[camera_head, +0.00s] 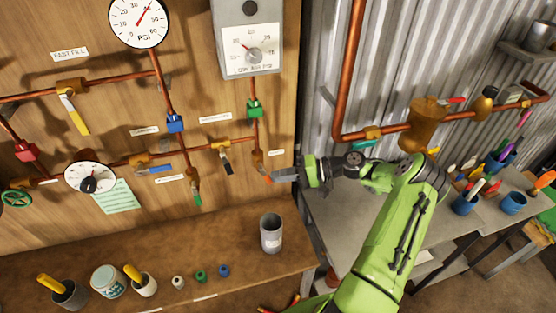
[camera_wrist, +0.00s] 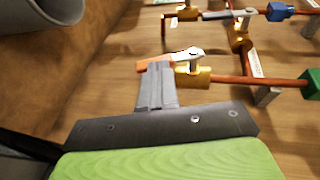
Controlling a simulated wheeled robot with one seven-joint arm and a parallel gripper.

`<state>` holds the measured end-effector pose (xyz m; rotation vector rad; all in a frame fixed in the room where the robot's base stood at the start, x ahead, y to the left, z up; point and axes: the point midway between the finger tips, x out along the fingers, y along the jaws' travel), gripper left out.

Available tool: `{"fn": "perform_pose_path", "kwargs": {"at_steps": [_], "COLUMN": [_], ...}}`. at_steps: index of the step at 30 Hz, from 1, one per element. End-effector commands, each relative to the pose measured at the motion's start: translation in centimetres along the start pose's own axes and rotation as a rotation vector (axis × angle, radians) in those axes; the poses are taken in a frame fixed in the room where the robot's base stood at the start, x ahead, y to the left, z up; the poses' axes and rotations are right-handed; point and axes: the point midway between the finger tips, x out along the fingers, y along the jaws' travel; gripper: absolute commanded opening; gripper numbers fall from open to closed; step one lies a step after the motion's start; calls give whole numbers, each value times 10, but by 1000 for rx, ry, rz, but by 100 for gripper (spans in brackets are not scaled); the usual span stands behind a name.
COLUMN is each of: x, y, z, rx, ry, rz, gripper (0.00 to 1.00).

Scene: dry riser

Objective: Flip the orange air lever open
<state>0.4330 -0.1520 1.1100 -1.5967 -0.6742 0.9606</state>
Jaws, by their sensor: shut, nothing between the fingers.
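The orange air lever (camera_wrist: 146,65) shows in the wrist view on a brass valve (camera_wrist: 191,76), at the end of a copper pipe. Its orange grip lies just beyond my fingertips, and the fingers hide part of it. In the head view the orange lever (camera_head: 267,179) is a small patch at the lower end of the right-hand vertical pipe. My gripper (camera_head: 274,177) reaches it from the right, and also shows in the wrist view (camera_wrist: 156,68). It is shut and empty, with its tips at or very near the lever; I cannot tell whether they touch.
A grey cup (camera_head: 271,234) stands on the wooden bench below my gripper. Other valves with yellow (camera_head: 75,112), blue (camera_head: 155,169) and green (camera_head: 197,199) levers are to the left. A gauge box (camera_head: 247,42) hangs above. A metal table (camera_head: 345,205) is to the right.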

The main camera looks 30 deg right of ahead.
Motion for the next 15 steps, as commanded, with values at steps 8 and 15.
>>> {"fn": "perform_pose_path", "kwargs": {"at_steps": [8, 15], "x": [4, -24], "y": [4, 8], "z": [1, 0], "rx": [20, 19], "ry": [-1, 5], "rz": [-68, -66], "gripper": [0, 0]}}
